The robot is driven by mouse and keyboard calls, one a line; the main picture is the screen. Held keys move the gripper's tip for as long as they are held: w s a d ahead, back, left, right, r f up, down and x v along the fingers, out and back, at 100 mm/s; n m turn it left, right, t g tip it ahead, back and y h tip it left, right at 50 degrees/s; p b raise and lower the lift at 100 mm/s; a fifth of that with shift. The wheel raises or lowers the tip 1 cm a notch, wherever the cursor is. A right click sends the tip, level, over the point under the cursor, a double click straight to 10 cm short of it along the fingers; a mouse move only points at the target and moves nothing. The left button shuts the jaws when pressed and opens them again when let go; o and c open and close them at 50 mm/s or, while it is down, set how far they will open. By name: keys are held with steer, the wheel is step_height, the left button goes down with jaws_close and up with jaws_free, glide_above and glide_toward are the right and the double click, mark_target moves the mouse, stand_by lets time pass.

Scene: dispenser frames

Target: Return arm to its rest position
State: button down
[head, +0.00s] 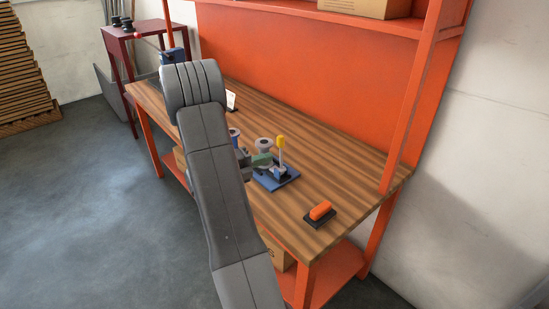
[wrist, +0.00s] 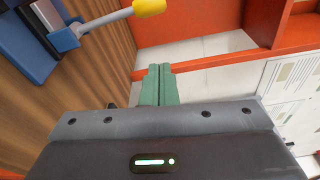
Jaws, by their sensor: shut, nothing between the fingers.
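My gripper (head: 262,160) is above the workbench, beside a blue stand with a yellow-tipped post. In the wrist view its green fingers (wrist: 159,70) are closed together with nothing between them. The blue stand (head: 277,181) is on the wooden bench top (head: 345,172); its light post carries a yellow tip (head: 281,141), which also shows at the top of the wrist view (wrist: 149,7). My grey arm crosses the middle of the head view and hides part of the bench.
An orange block on a dark pad (head: 320,210) lies near the bench's right end. A grey round part (head: 265,144) and a white card (head: 231,101) are near the arm. An orange back panel and upright (head: 415,90) bound the bench. Floor at left (head: 85,190) is clear.

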steer(key=shift+s+a, duration=0.2)
steer(key=shift+a, duration=0.05)
